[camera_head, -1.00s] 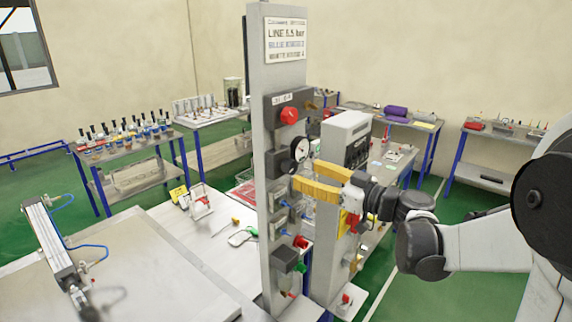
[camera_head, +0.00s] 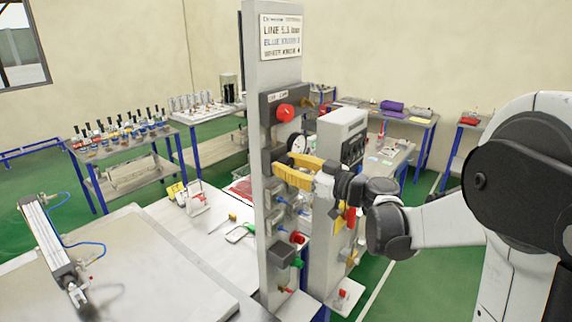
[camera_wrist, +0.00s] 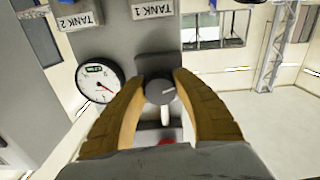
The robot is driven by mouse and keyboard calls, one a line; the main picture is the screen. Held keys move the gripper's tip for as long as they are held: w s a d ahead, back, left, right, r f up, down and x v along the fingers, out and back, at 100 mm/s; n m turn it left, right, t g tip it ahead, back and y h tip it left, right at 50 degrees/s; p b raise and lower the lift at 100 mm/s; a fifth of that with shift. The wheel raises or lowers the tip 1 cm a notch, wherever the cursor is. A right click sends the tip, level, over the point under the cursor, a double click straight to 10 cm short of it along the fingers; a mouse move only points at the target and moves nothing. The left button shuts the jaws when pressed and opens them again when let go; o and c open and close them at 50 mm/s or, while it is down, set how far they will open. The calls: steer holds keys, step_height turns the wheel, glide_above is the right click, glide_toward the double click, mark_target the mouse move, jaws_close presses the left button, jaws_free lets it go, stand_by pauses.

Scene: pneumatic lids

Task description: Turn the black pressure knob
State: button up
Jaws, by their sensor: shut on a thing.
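The black pressure knob (camera_wrist: 160,92) sits on the grey panel in the wrist view, with a light pointer line on its face. My gripper (camera_wrist: 160,76) has its two yellow-brown fingers on either side of the knob and is shut on it. In the head view, my gripper (camera_head: 277,173) reaches the panel from the right, and the fingers hide the knob. A round white pressure gauge (camera_wrist: 100,82) with a red needle is left of the knob in the wrist view. The gauge also shows just above the fingers in the head view (camera_head: 297,144).
A red knob (camera_head: 285,112) is above the gauge on the grey column (camera_head: 258,230). Blue-tubed fittings, a red button (camera_head: 297,238) and a green one (camera_head: 298,263) are below my gripper. A grey box unit (camera_head: 342,125) stands close behind. A workbench (camera_head: 165,225) lies to the left.

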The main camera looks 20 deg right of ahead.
steer(key=shift+m, duration=0.4)
steer(key=m+b, duration=0.2)
steer(key=m, duration=0.3)
steer(key=shift+a+m+b, duration=0.1)
steer(key=shift+m+b, duration=0.2)
steer(key=m+b, duration=0.1)
steer(key=m, duration=0.6)
steer(key=shift+b, duration=0.4)
steer(key=m, duration=0.4)
steer(key=shift+b, duration=0.3)
steer(key=m, duration=0.3)
steer(key=shift+r, duration=0.1)
steer(key=m+b, duration=0.1)
steer(key=m, duration=0.5)
steer(key=shift+r+m, duration=0.15)
steer(key=shift+m, duration=0.25)
steer(key=o, duration=1.2)
steer(key=shift+a, duration=0.1)
